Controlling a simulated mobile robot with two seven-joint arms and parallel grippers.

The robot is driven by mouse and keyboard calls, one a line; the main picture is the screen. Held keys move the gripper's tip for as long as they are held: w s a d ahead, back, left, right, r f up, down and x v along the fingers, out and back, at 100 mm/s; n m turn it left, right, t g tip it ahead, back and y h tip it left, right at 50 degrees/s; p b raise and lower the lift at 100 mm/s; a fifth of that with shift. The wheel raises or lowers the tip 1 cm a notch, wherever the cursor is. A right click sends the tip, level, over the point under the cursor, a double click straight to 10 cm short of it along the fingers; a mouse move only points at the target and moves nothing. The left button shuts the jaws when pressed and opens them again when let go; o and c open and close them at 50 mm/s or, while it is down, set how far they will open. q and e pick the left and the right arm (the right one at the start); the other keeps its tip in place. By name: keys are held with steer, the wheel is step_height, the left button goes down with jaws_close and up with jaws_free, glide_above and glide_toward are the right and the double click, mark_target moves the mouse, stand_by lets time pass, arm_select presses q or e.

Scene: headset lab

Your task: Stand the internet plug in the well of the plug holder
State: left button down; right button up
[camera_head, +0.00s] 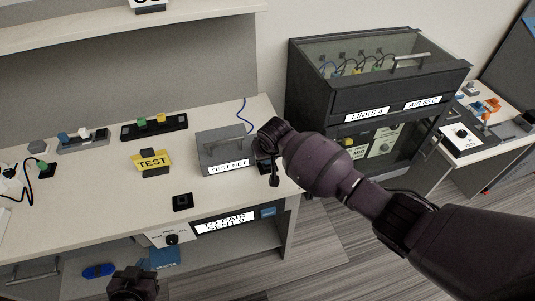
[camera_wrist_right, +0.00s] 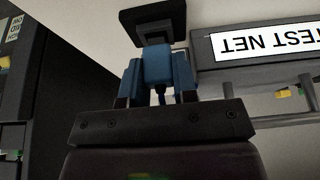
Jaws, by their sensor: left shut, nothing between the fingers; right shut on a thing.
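The internet plug (camera_wrist_right: 157,65) is a blue piece held between the fingers of my right gripper (camera_wrist_right: 158,88) in the right wrist view. A dark square block sits directly beyond the plug; I cannot tell whether they are joined. In the head view my right gripper (camera_head: 268,165) is at the right end of the grey TEST NET box (camera_head: 222,150), and its own wrist mostly hides the plug. A small black square block with a recess (camera_head: 182,202), apparently the plug holder, lies on the front of the table. My left gripper (camera_head: 133,287) is shut and empty at the bottom edge.
A yellow TEST sign (camera_head: 152,162) and a black rack with coloured plugs (camera_head: 155,127) stand on the table (camera_head: 105,200). A blue cable (camera_head: 244,112) runs behind the TEST NET box. A dark cabinet (camera_head: 385,85) stands to the right. The table around the black block is clear.

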steer(key=shift+f, duration=0.45)
steer(key=o, duration=1)
steer(key=shift+c, duration=0.2)
steer(key=p+v, duration=0.1)
steer(key=v, duration=1)
steer(key=shift+f, duration=0.1)
